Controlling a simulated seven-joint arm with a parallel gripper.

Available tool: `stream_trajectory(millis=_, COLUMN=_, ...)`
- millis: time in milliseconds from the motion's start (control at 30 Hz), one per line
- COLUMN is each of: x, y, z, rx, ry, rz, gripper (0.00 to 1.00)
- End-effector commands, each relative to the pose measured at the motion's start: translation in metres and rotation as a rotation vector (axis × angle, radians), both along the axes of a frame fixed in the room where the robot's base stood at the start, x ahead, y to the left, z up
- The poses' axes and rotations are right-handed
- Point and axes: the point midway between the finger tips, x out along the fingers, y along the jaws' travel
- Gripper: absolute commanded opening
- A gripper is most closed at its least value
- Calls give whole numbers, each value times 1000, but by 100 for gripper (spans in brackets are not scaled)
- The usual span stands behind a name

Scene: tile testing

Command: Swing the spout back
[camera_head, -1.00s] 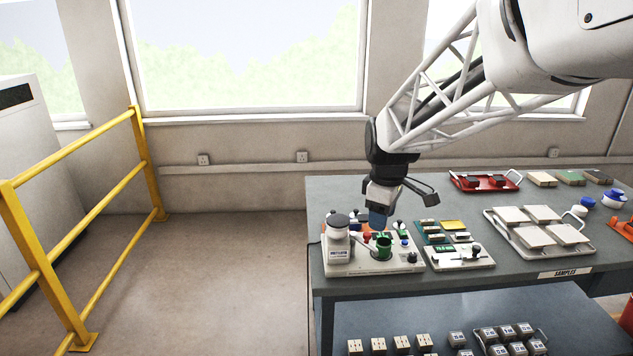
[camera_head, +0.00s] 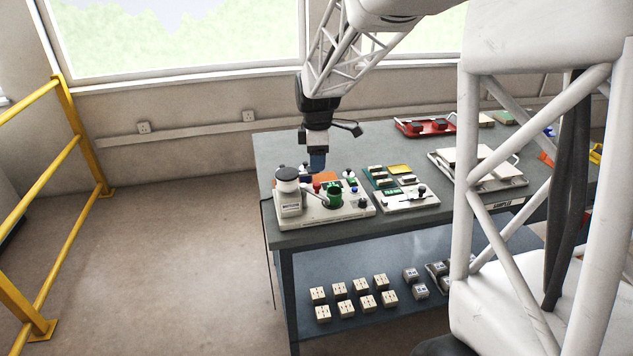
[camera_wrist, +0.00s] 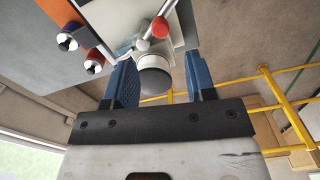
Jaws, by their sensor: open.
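The dosing unit (camera_head: 345,211) stands on the near left corner of the grey table. It carries a white jar with a dark lid (camera_head: 288,186) and a green cup (camera_head: 334,197). A thin pale spout with a red knob (camera_head: 316,187) runs from near the jar toward the cup. My gripper (camera_head: 317,163), with blue fingers, hangs above and behind the unit. In the wrist view, the gripper (camera_wrist: 159,66) is open, and the jar's dark lid (camera_wrist: 154,82) appears between its fingers. The red knob (camera_wrist: 160,27) and pale spout (camera_wrist: 142,42) lie beyond. I see no contact.
Right of the unit are a small panel (camera_head: 408,199) and a red tray (camera_head: 425,128). A yellow rail (camera_head: 75,130) stands left, with open floor between.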

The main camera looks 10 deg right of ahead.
Motion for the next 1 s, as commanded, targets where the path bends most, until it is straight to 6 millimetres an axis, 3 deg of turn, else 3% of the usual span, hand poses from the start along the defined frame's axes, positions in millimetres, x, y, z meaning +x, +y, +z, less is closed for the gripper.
stream_trajectory(millis=333, x=0, y=0, z=-12, rx=0, ry=1, rz=-1, gripper=51)
stream_trajectory(millis=800, x=-1, y=0, z=-65, rx=0, ry=2, rz=-1, gripper=51)
stream_trajectory(millis=1000, x=0, y=0, z=-77, rx=0, ry=1, rz=-1, gripper=51)
